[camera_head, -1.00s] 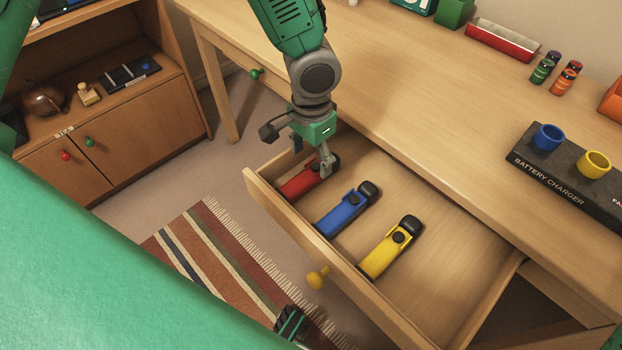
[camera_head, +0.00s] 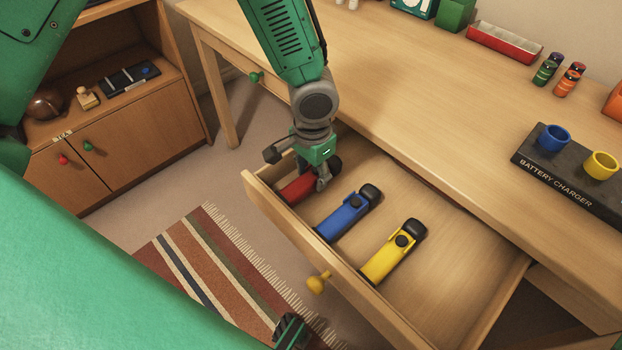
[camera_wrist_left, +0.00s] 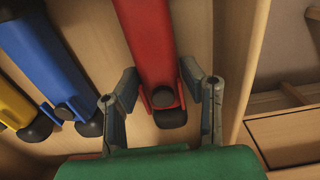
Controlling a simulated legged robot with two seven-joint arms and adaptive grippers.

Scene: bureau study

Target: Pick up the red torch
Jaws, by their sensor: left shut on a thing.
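The red torch (camera_head: 297,188) lies in the open drawer (camera_head: 440,290), at its left end, partly hidden by my left gripper (camera_head: 314,172). In the left wrist view the red torch (camera_wrist_left: 150,45) runs between the two fingers of my left gripper (camera_wrist_left: 163,85), its black end toward the palm. The gripper is shut on the torch near that end. The torch still lies low in the drawer.
A blue torch (camera_head: 345,216) and a yellow torch (camera_head: 388,258) lie beside the red one. The drawer's front wall has a yellow knob (camera_head: 318,283). A battery charger (camera_head: 560,175) stands on the desk (camera_head: 420,90). The drawer's right part is empty.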

